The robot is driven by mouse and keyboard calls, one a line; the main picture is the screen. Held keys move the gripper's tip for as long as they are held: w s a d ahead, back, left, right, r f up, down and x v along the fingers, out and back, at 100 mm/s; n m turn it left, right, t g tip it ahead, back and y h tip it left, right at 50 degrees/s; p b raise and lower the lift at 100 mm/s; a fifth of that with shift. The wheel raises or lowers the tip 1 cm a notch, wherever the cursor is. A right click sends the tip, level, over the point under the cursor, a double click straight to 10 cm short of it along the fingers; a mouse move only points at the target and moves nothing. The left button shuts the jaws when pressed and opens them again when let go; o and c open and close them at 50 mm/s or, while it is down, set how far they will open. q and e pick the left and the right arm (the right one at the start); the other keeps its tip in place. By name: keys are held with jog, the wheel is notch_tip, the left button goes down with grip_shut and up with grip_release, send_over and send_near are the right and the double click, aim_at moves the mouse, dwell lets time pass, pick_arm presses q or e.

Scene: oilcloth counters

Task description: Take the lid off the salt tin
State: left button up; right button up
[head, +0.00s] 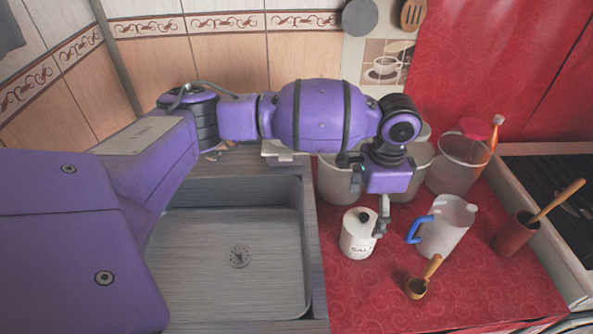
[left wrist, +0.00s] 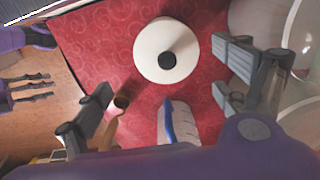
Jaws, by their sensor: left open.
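The salt tin (head: 357,243) is a small white can with dark lettering, upright on the red oilcloth. Its lid (head: 357,216) is white with a black knob (head: 366,217) and sits on the tin. In the left wrist view the lid (left wrist: 150,50) is a white disc seen from above, its knob (left wrist: 167,60) near the middle. My left gripper (head: 374,200) is above and beside the tin at its right, pointing down. In the left wrist view its fingers (left wrist: 165,78) are wide apart, empty, with the lid beyond them.
A white jug (head: 447,230) with a blue handle stands close right of the tin. A wooden scoop (head: 418,288) lies in front. White canisters (head: 338,182) stand behind. The sink (head: 225,270) is at left; a red-brown pot (head: 512,236) and stove (head: 560,185) are right.

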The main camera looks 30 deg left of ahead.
aim_at(365, 216)
pick_arm(q)
jog(key=f, duration=0.2)
jog(key=a+f, duration=0.1)
jog(key=f, duration=0.2)
jog(key=shift+w, duration=0.1)
jog(key=shift+r, duration=0.2)
jog(key=c, duration=1.1)
